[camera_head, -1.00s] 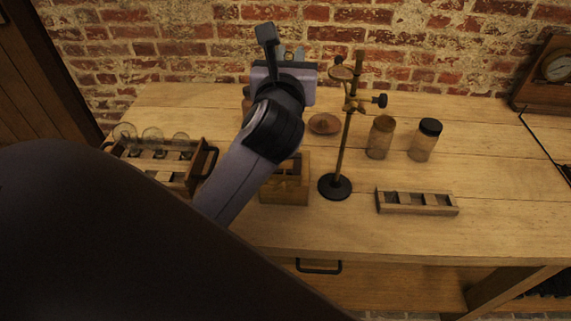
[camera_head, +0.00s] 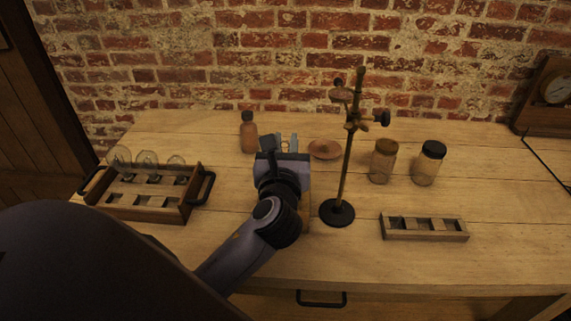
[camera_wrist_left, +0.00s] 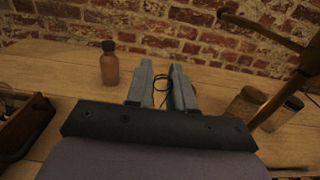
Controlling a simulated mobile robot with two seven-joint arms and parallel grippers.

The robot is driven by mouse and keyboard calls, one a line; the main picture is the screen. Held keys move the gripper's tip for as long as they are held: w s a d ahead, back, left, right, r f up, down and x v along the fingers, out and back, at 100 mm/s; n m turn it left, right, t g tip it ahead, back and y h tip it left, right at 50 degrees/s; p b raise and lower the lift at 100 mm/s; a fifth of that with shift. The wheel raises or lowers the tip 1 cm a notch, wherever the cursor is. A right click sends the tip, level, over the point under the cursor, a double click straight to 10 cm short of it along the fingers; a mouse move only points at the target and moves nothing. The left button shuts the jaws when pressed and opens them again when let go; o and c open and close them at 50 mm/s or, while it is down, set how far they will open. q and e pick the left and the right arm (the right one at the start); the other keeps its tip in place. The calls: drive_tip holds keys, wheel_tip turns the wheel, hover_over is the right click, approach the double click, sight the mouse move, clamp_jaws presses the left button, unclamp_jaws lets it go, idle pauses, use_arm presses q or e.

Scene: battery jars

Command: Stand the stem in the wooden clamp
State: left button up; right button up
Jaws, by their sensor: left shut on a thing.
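My left gripper (camera_head: 284,146) is over the middle of the table, in front of the brown bottle and left of the metal stand. My right gripper is not in view.
The metal stand (camera_head: 346,165) rises close to my gripper's right. A brown bottle (camera_head: 249,133) and a shallow dish (camera_head: 324,150) stand behind. Two jars (camera_head: 383,160) and a slotted rack (camera_head: 424,228) are at right. A tray (camera_head: 148,205) with glass bulbs is at left.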

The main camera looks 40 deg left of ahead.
use_arm(q)
wheel_tip(320, 180, down, 4)
drive_tip(key=shift+f+b, duration=0.1)
drive_tip(key=shift+b, duration=0.4)
drive_tip(key=o, duration=0.8)
